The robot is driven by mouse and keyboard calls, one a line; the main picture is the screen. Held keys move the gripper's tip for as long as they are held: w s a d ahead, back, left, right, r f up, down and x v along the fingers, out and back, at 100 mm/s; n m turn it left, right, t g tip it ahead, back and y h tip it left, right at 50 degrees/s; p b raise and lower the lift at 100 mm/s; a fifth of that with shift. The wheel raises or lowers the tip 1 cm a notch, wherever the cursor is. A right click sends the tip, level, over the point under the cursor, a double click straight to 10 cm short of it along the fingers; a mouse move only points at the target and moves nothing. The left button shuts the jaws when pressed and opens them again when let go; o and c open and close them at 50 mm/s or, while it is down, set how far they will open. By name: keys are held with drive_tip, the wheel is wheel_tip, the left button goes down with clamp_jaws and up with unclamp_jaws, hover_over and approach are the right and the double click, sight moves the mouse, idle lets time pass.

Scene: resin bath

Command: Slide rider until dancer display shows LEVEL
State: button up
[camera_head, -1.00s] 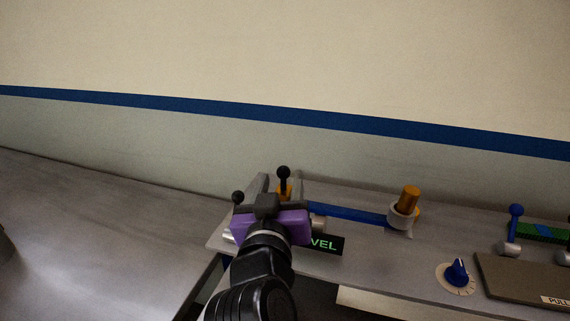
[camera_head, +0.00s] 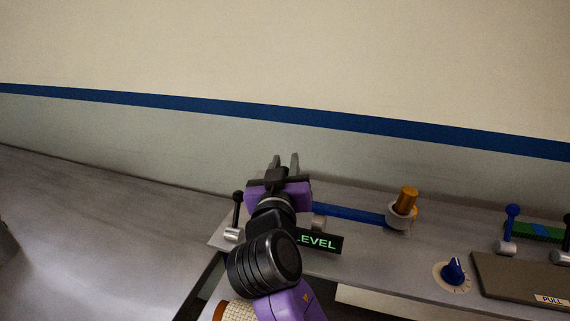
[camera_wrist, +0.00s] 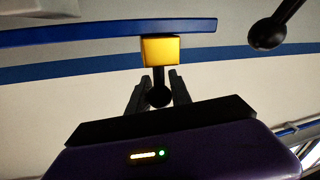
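The rider is a yellow block (camera_wrist: 161,51) on the blue beam (camera_head: 350,214), with a black stem and ball knob (camera_wrist: 159,96). My gripper (camera_head: 286,160) is at the left end of the beam, and it also shows in the wrist view (camera_wrist: 160,82). Its grey fingers stand close on both sides of the knob and look shut on it; contact is hard to see. My gripper hides the rider in the head view. The dancer display (camera_head: 322,243) shows LEVEL in green, with its left edge covered by my arm.
A black-knobbed lever (camera_head: 236,212) stands just left of my gripper. An orange cylinder in a grey cup (camera_head: 404,206) is at the beam's right. A blue dial (camera_head: 454,271), a blue-knobbed lever (camera_head: 510,226) and a PULL panel (camera_head: 520,284) lie further right. The left counter (camera_head: 90,230) is clear.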

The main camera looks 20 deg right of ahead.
clamp_jaws()
drive_tip(key=shift+a+f+b, duration=0.1)
drive_tip(key=shift+a+b, duration=0.05)
drive_tip(key=shift+b, duration=0.35)
idle(0.8)
drive_tip(key=o, duration=0.7)
unclamp_jaws()
drive_tip(key=b+v, duration=0.1)
drive_tip(key=v, duration=0.6)
drive_tip(key=shift+s+a, duration=0.2)
drive_tip(key=shift+s, duration=0.1)
